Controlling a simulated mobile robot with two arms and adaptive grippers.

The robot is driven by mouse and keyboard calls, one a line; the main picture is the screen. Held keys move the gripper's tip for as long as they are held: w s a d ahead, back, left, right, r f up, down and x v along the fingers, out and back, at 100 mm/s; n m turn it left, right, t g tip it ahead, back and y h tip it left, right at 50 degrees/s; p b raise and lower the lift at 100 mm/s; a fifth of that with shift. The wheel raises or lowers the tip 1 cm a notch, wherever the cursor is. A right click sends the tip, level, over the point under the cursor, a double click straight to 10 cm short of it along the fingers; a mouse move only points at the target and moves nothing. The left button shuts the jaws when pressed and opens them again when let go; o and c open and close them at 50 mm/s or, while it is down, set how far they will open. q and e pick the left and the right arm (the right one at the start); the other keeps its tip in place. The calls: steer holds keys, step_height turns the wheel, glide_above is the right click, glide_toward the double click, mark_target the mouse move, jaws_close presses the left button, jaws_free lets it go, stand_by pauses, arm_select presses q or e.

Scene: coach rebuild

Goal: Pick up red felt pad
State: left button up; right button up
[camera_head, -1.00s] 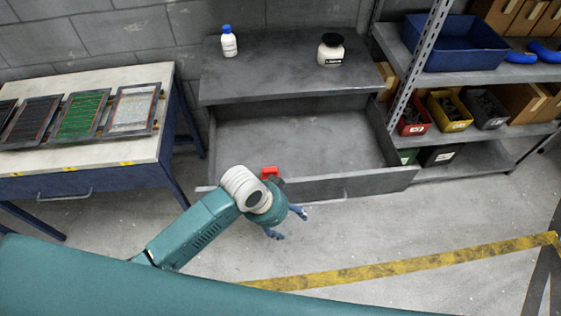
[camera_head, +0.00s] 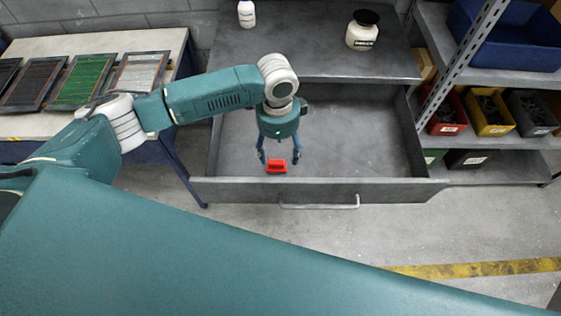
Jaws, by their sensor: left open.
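The red felt pad (camera_head: 277,167) is a small red block inside the open drawer (camera_head: 345,191), near its front wall and left of its middle. My left gripper (camera_head: 280,159) points down into the drawer, with its blue fingers spread. In the picture the pad shows between and just below the fingertips. I cannot tell whether the fingers touch it. My right gripper is not in view.
A table (camera_head: 100,43) with framed panels is at left. A shelf with bins (camera_head: 488,112) is at right. The drawer's right half is clear.

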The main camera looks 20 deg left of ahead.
mark_target(276, 164)
arm_select(q)
steer(key=shift+w+a+f, duration=0.45)
steer(key=shift+w+f, duration=0.1)
steer(key=shift+f, duration=0.2)
steer(key=shift+a+f, duration=0.1)
steer(key=shift+a, duration=0.1)
steer(key=f, duration=0.4)
steer(key=shift+s+d, duration=0.1)
steer(key=shift+s, duration=0.2)
steer(key=shift+f, duration=0.3)
step_height(276, 164, down, 5)
steer(key=shift+w+p, duration=0.15)
steer(key=shift+p, duration=0.85)
steer(key=shift+f, duration=0.15)
steer(key=c, duration=1.3)
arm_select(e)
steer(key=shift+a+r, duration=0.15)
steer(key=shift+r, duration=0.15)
